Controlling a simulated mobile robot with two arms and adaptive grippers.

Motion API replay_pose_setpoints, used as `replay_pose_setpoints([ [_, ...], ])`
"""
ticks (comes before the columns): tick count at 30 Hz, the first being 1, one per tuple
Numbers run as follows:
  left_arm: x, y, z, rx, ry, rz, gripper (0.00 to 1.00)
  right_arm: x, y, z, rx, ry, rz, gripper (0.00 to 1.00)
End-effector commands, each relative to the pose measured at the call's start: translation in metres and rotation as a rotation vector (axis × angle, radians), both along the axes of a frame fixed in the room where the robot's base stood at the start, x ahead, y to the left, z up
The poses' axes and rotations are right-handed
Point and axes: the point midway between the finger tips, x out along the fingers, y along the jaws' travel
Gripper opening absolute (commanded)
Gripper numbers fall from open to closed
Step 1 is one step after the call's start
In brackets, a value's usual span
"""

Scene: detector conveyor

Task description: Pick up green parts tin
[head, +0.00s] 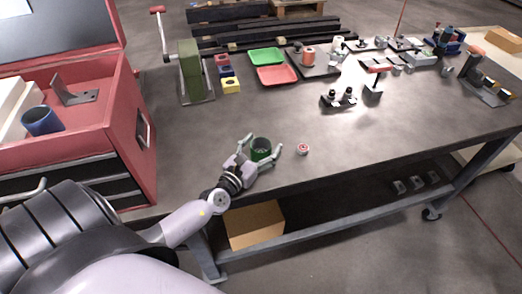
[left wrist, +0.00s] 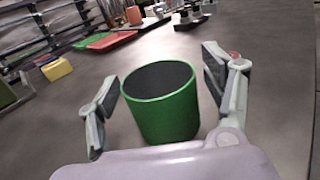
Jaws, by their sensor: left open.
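The green parts tin (head: 261,149) stands upright near the front edge of the grey workbench in the head view. In the left wrist view the green tin (left wrist: 165,112) is a round, open-topped can with a dark inside. My left gripper (head: 262,146) is open, with one finger on each side of the tin. In the left wrist view my left gripper (left wrist: 160,90) shows gaps between both fingers and the tin, the right one narrower. The tin's lower front is partly hidden by the gripper's body. My right gripper is not in view.
A small red and white round object (head: 303,149) lies just right of the tin. Green (head: 266,56) and red (head: 277,75) trays, coloured blocks and a green press (head: 190,72) stand farther back. A red toolbox (head: 125,120) is at left.

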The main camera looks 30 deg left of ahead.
Motion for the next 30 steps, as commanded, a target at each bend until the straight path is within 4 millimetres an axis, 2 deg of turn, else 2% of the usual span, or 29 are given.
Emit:
replay_pose_setpoints([
  [5, -0.0003, -0.0001, -0.0006, 0.000, 0.001, 0.000, 0.73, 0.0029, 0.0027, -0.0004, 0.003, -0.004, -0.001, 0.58],
  [27, -0.0006, 0.0002, -0.0004, 0.000, 0.000, 0.000, 0.24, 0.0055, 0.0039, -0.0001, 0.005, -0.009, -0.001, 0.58],
  [30, -0.0004, 0.0004, 0.0004, 0.000, -0.001, 0.001, 0.20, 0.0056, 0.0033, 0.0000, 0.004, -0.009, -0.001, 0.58],
])
